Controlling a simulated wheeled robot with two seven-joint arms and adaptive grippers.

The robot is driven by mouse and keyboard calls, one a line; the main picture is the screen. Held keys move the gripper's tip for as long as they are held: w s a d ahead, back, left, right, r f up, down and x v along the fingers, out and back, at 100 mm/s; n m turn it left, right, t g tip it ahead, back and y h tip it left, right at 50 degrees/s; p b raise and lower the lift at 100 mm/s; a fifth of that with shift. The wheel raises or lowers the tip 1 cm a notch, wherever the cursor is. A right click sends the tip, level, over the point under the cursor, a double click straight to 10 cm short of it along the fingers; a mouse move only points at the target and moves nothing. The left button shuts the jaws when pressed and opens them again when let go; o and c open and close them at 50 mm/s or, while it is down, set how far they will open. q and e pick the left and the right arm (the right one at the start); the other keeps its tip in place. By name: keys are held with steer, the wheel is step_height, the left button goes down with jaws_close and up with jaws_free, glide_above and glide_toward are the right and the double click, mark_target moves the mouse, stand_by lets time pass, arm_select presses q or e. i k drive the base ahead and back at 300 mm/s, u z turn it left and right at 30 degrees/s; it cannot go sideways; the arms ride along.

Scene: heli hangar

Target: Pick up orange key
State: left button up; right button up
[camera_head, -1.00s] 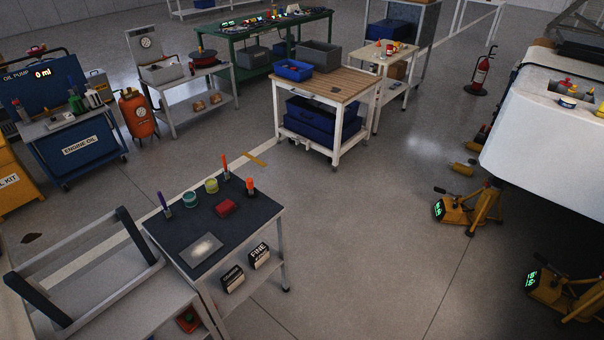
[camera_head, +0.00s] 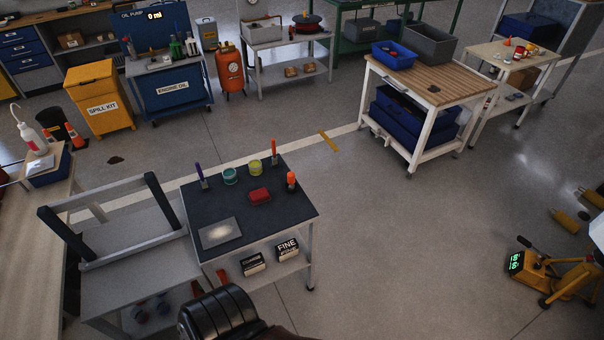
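I cannot make out an orange key for certain. On the dark-topped table stand an upright orange-handled item (camera_head: 274,152) at the back edge and a shorter orange-topped item (camera_head: 291,180) near the right edge. Both are too small to tell exactly what they are. Neither of my grippers shows. A black ribbed part of my own body rises at the bottom edge and hides part of the floor and the table's lower front.
The dark-topped table (camera_head: 250,217) also holds a red block (camera_head: 259,195), two small tubs, a purple-handled item and a pale sheet. A grey frame stand (camera_head: 140,270) adjoins its left. A wooden-topped cart (camera_head: 450,85) stands behind right.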

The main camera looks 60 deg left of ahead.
mark_target(291, 176)
steer(key=u, duration=0.45)
steer(key=i, duration=0.85)
steer(key=u, duration=0.7)
